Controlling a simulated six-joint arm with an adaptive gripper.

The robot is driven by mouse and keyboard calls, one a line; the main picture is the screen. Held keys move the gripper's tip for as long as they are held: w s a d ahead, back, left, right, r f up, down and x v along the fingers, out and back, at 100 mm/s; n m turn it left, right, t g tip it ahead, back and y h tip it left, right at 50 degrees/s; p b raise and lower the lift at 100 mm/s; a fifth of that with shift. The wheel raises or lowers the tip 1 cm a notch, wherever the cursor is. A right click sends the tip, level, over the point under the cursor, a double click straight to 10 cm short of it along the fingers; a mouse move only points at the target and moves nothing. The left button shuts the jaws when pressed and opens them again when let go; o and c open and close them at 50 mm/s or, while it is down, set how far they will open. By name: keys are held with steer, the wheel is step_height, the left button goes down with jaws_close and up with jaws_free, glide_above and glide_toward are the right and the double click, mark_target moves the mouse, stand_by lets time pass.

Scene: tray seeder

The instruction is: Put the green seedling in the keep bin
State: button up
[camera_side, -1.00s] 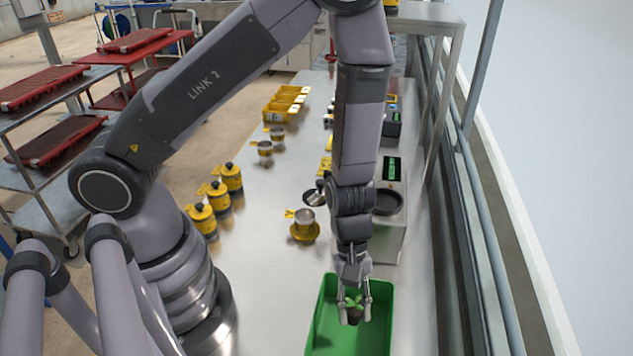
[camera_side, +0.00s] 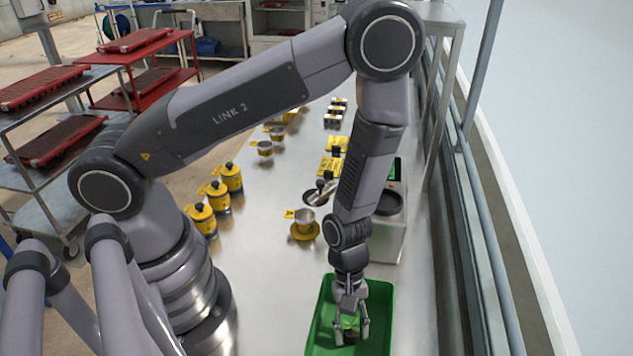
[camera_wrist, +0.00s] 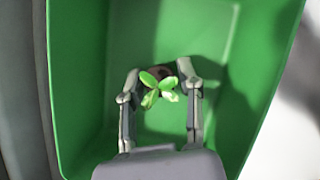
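The green seedling (camera_wrist: 160,88) has bright leaves and a dark root plug. It sits between the two fingertips of my gripper (camera_wrist: 158,80), inside the green bin (camera_wrist: 75,85). In the side view my gripper (camera_side: 351,333) points down into the green bin (camera_side: 386,306), with the seedling (camera_side: 349,324) low between its fingers. The fingers stand on either side of the plug; I cannot tell whether they touch it. I also cannot tell whether the plug rests on the bin floor. The bin otherwise looks empty.
A small metal cup on a yellow base (camera_side: 305,226) stands behind the bin. A scale with a dark pan (camera_side: 389,203) is at the right. The steel table (camera_side: 265,280) left of the bin is clear.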

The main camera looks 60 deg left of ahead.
steer(key=shift+o, duration=0.9)
steer(key=shift+r, duration=0.1)
steer(key=w+a+r+m+t, duration=0.15)
steer(key=a+r+m, duration=0.3)
steer(key=r, duration=1.05)
steer(key=a+r+m+t, duration=0.25)
steer(key=a+r, duration=0.25)
steer(key=r, duration=0.9)
steer(key=s+a+r+m+t+y, duration=0.3)
steer(key=s+a+r+m, duration=0.3)
steer(key=s+a+r, duration=0.4)
steer(key=shift+s+a+r+y, duration=0.15)
steer(key=shift+a+r+y, duration=0.3)
steer(key=shift+a, duration=0.45)
steer(key=shift+f, duration=0.1)
